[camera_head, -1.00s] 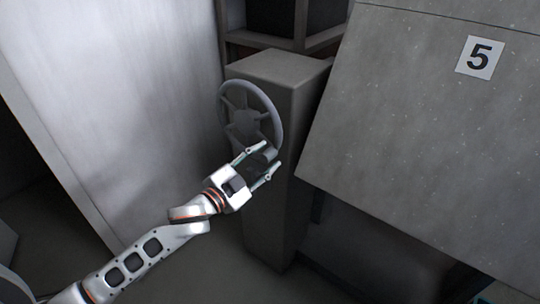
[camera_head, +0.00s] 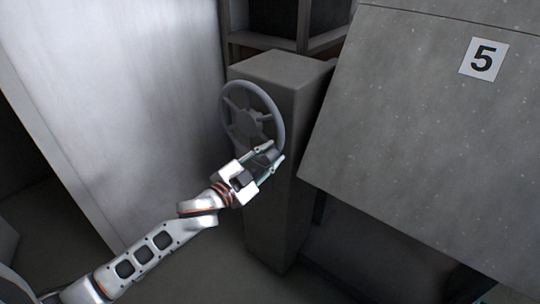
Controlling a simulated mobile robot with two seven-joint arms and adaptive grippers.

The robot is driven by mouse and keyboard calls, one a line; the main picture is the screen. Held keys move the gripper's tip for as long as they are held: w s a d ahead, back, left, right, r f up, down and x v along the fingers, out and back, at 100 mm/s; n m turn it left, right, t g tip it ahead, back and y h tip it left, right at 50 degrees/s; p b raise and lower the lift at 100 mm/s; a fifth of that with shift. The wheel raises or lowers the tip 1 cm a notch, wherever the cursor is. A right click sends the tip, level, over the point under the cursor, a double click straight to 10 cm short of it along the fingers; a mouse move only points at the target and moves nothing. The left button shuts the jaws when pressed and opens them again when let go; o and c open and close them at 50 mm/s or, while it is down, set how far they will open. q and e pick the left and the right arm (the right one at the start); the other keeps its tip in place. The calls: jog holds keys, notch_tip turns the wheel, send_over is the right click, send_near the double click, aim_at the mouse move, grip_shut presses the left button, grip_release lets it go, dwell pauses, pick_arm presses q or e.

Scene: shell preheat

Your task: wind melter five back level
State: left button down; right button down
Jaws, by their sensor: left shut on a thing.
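A grey spoked handwheel (camera_head: 229,99) is mounted on the side of a grey pedestal (camera_head: 283,69). Melter five (camera_head: 400,125) is the large grey box at the right, marked by a white plate with a black 5 (camera_head: 484,59); its lower edge slopes down to the right in the picture. My left gripper (camera_head: 269,157) is at the lower right of the wheel, shut on the wheel's handle or rim there; its fingers hide which. My right gripper is not in view.
A pale wall panel (camera_head: 125,110) fills the left side, close to my left arm. A dark shelf frame (camera_head: 290,40) stands behind the pedestal. Dark floor shows below, and there is shadowed space under the melter.

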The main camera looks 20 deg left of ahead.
pick_arm(q)
jog(key=shift+s+d, duration=0.15)
jog(key=shift+d, duration=0.2)
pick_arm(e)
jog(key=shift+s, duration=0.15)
